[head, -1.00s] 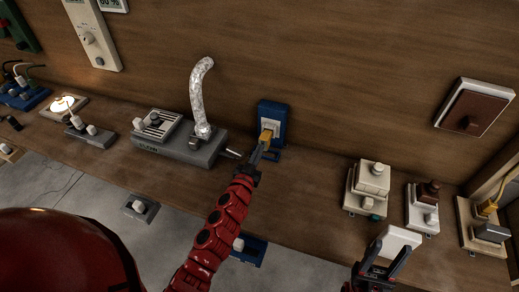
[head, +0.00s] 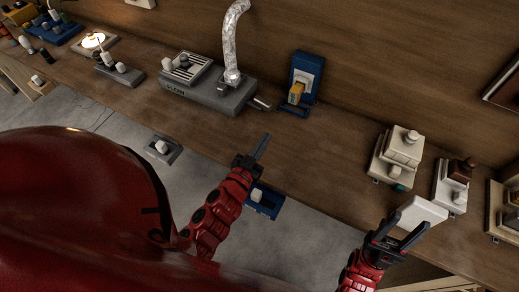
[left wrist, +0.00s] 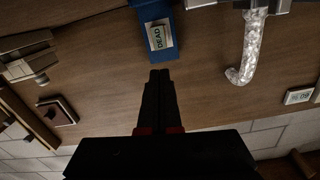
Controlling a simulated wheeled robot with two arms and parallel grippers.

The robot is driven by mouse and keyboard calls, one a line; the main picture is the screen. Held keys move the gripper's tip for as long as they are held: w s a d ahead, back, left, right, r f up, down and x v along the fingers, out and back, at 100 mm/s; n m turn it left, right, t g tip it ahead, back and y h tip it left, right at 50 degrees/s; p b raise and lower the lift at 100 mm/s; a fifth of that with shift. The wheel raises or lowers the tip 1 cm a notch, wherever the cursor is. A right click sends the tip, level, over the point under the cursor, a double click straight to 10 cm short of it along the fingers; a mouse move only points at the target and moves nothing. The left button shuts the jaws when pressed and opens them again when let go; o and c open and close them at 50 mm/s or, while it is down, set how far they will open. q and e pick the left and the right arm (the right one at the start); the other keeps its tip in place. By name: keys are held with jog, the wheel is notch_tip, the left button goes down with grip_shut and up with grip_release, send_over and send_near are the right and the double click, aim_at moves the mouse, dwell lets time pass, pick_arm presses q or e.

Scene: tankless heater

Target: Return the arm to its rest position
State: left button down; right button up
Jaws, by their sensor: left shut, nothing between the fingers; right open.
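My left gripper (head: 262,146) is shut and empty in the head view, over the front edge of the bench, in front of the blue unit. In the left wrist view its two fingers (left wrist: 160,78) lie together with nothing between them. The blue unit (head: 308,68) with a yellow part (head: 296,93) stands on the bench against the wooden wall, apart from the fingers. In the left wrist view the blue unit (left wrist: 151,14) shows a label reading DEAD. My right gripper (head: 397,236) is open at the lower right, its fingers near a white block (head: 423,212).
A grey heater unit (head: 207,94) with a silver flexible duct (head: 232,42) stands left of the blue unit. White boxes (head: 398,152) stand to the right. A grey switch (head: 163,148) and a blue switch (head: 264,200) sit below the bench's front edge. Bare bench top lies between.

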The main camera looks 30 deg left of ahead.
pick_arm(q)
jog(key=s, duration=0.3)
jog(key=shift+w+r, duration=0.1)
